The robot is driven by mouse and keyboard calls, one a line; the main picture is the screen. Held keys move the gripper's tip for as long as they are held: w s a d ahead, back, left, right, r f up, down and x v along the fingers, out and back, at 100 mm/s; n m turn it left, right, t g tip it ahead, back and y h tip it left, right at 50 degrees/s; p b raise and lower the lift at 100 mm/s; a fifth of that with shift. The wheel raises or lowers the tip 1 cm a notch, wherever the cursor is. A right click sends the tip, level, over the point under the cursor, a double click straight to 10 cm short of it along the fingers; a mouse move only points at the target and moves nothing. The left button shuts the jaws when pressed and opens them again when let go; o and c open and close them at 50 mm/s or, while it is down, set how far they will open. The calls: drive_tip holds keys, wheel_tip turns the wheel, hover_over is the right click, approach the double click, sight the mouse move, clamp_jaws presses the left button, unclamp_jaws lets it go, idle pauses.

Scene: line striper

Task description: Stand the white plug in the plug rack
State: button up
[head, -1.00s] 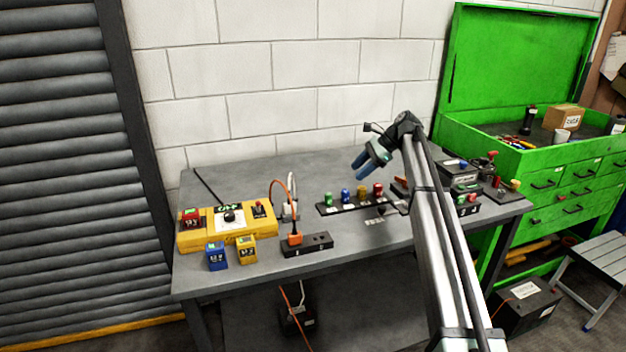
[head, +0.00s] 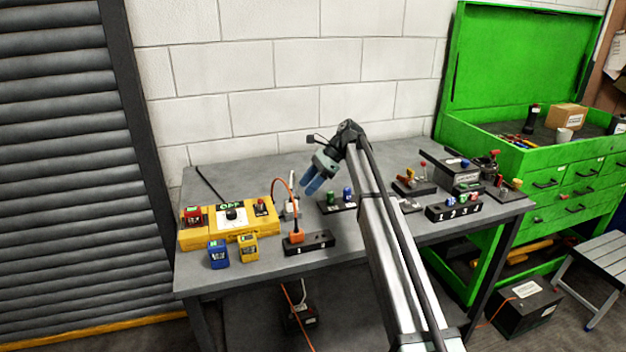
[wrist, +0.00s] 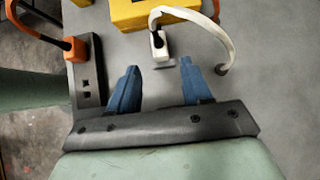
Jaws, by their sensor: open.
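The white plug (head: 290,209) stands on the bench just right of the yellow box. In the wrist view the white plug (wrist: 158,44) shows ahead of my fingers, near the middle of the gap, with its white cord looping to the right. My gripper (head: 310,188) is open and empty, above and right of the plug, its blue fingers pointing down-left. It also shows in the wrist view (wrist: 155,76). The black plug rack (head: 320,240) lies in front of the plug; an orange plug (head: 296,236) stands in its left end. In the wrist view the rack (wrist: 86,85) shows open slots.
A yellow box (head: 188,239) with switches stands left, with blue (head: 218,255) and yellow (head: 248,248) blocks before it. The orange cord (head: 276,188) arches beside the white plug. A black holder with small coloured pieces (head: 335,206) lies to the right, partly behind my arm.

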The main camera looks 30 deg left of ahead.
sight(295, 201)
drive_tip(key=shift+x, duration=3.75)
drive_tip(key=shift+r, duration=0.1)
clamp_jaws()
drive_tip(key=shift+r, duration=0.75)
drive_tip(key=shift+r, duration=1.6)
